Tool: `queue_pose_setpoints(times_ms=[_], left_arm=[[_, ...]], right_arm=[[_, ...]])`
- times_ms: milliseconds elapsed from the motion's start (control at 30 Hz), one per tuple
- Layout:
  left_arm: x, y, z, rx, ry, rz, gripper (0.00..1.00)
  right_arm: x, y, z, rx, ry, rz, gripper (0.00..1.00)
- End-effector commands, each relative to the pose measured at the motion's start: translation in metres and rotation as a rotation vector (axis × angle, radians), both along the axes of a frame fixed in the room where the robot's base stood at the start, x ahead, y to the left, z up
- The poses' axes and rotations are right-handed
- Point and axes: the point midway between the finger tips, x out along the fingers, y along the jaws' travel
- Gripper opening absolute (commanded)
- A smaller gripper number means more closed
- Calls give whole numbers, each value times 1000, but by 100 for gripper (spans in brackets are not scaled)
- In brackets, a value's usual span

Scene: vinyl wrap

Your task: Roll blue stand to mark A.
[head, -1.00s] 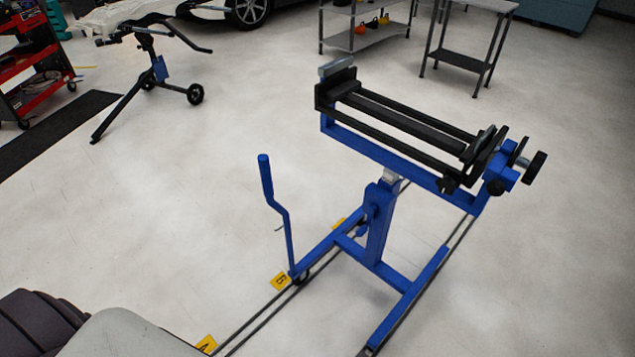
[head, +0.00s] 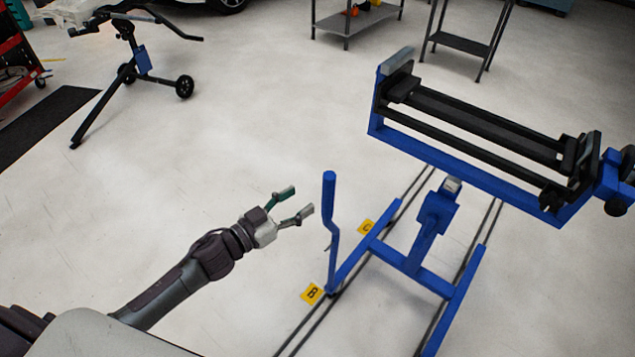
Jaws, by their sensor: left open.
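The blue stand (head: 428,228) stands on dark floor rails at the right, with a black clamp bed on top. Its upright blue handle (head: 330,215) rises at its near left corner. A yellow mark B (head: 312,293) lies on the floor by the handle's foot. A yellow mark C (head: 367,228) lies farther along the rail. Mark A is out of view now. My left gripper (head: 297,201) is open and empty, a little left of the handle and apart from it. My right gripper is not in view.
A second stand with black wheels (head: 184,87) is at the upper left, near a dark mat (head: 45,125) and a red cart (head: 14,65). Grey shelves (head: 352,20) and a small table (head: 462,45) stand at the back. The floor left of the rails is clear.

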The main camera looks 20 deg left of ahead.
Motion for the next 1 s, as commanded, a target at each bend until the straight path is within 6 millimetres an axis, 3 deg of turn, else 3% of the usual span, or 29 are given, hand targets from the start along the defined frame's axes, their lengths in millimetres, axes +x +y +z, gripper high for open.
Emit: queue_pose_setpoints(times_ms=[200,400,833,1000], left_arm=[[42,-24,1,-2,-3,2,58],[64,-41,1,3,-2,2,58],[72,-48,0,5,0,2,58],[72,-47,0,5,0,2,29]], right_arm=[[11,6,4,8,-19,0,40],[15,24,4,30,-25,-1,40],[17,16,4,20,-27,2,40],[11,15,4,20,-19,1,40]])
